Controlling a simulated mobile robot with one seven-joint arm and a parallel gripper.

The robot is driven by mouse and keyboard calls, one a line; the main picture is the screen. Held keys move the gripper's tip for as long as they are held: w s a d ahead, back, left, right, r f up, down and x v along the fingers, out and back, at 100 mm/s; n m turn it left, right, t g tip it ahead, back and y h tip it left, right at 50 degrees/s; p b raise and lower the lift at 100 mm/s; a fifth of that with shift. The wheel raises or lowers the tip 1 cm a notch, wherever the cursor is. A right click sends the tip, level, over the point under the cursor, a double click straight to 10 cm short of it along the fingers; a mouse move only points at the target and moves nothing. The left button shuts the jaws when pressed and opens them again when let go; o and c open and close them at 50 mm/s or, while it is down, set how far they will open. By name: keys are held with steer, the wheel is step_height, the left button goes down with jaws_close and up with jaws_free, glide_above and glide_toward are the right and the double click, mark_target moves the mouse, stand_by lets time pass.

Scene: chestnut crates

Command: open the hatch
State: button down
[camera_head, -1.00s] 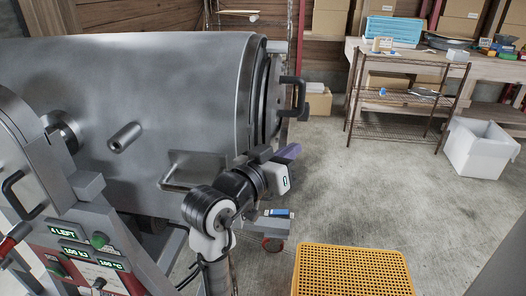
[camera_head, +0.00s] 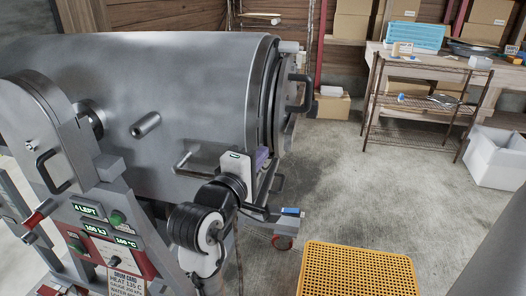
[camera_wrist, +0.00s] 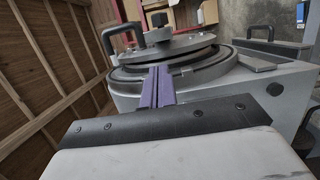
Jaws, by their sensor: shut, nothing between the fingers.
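A large grey metal drum (camera_head: 190,85) lies on its side at the left in the head view. The hatch on its right end shows edge-on, with a black handle (camera_head: 300,92) standing out from it. In the wrist view the round hatch lid (camera_wrist: 185,50) sits in its ring beyond the fingers, with a dark handle (camera_wrist: 157,28) on top. My gripper (camera_head: 262,157) is below the hatch handle, partly hidden by its own white housing. Its purple fingers (camera_wrist: 159,70) are shut together and empty, pointing toward the lid's rim. Contact with the rim cannot be told.
A control panel (camera_head: 105,233) with displays stands at the lower left. A bar handle (camera_head: 184,162) juts from the drum near my arm. A yellow perforated crate (camera_head: 360,270) stands at front right. A wire shelf (camera_head: 420,100) and white bin (camera_head: 497,158) stand beyond open floor.

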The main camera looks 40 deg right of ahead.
mark_target(277, 139)
steer(key=p+x, duration=0.1)
steer(key=x, duration=0.7)
steer(key=shift+d, duration=0.2)
